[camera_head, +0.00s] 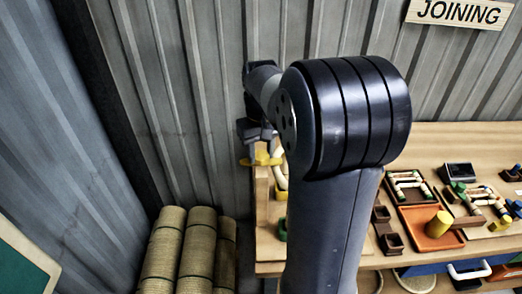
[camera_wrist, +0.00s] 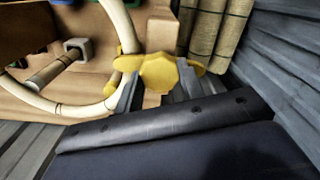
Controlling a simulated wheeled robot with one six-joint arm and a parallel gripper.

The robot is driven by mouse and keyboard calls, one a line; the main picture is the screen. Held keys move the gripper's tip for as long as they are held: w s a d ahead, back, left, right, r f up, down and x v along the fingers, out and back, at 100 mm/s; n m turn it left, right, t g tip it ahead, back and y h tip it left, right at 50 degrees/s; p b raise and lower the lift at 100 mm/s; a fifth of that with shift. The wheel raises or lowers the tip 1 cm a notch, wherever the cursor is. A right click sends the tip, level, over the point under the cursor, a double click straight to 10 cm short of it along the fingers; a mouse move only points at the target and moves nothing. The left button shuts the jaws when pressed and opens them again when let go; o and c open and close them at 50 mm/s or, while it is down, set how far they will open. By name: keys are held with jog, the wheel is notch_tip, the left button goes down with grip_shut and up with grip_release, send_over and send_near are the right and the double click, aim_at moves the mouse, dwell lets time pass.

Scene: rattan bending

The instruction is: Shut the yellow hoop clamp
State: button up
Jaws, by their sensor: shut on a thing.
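The yellow hoop clamp (camera_wrist: 158,72) is between the fingers of my gripper (camera_wrist: 157,90) in the wrist view, and the gripper is shut on it. A pale bent rattan hoop (camera_wrist: 60,108) curves through the left of that view and meets the clamp beside the left finger. In the head view, my gripper (camera_head: 262,139) is at the left end of the wooden bench, and the yellow clamp (camera_head: 258,160) shows just below it. My arm hides much of the hoop there. I cannot tell whether the clamp is fully closed.
The wooden bench (camera_head: 450,140) carries an orange tray (camera_head: 418,232) with a yellow cylinder (camera_head: 438,224), brown blocks and small parts to the right. Rolled cane bundles (camera_head: 185,250) stand left of the bench. A corrugated wall (camera_head: 190,90) rises close behind my gripper.

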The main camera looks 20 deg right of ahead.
aim_at(261, 155)
jog(key=o, duration=1)
jog(key=shift+r, duration=0.1)
notch_tip(261, 155, up, 11)
jog(key=b, duration=0.1)
jog(key=shift+f, duration=0.3)
notch_tip(261, 155, down, 11)
jog(key=shift+r+p, duration=0.2)
jog(key=shift+p, duration=0.25)
jog(key=shift+r, duration=0.1)
